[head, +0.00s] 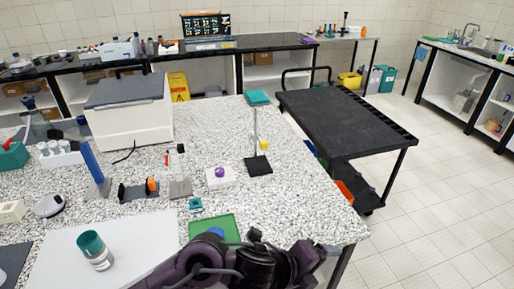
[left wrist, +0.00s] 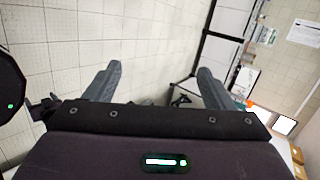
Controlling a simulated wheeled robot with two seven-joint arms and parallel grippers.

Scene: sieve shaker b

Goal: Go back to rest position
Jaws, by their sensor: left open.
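My left arm comes in along the bottom of the head view, dark purple and bent, in front of the speckled bench (head: 310,195). Its end lies near the bench's front right corner, and its fingers are hard to make out there. In the left wrist view my left gripper (left wrist: 159,72) has its two grey fingers wide apart, with nothing between them. Tiled floor or wall and some furniture show beyond the fingers. My right gripper is in neither view.
A green tray (head: 228,224) lies right beside my left arm. A large white box machine (head: 130,120) stands behind. A black cart (head: 345,122) stands right of the bench; floor at right is clear.

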